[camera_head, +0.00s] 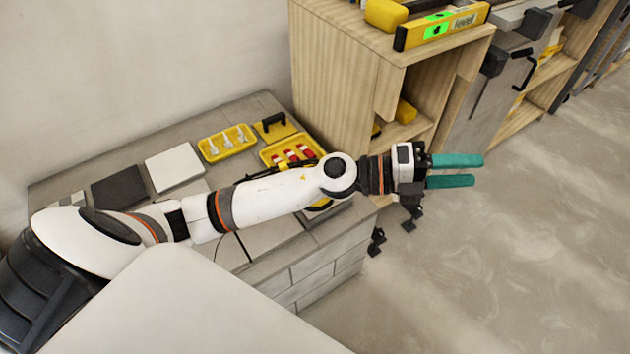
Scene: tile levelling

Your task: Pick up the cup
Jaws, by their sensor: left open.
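My left gripper (477,170) has two teal fingers that stand apart with nothing between them. It is over the floor, to the right of the grey block counter (318,268), and my left arm reaches across the counter. I cannot make out a clear cup. A small yellow and black object (320,205) shows only in part below my arm on the counter, and I cannot tell whether it is the cup. My right gripper is not in view.
A yellow tray (227,143) of white pieces and an open yellow case (277,127) with red items lie at the counter's back. White (172,167) and black (119,190) tiles lie left. A wooden cabinet (335,75) carries a yellow level (440,25). The floor (520,260) is clear.

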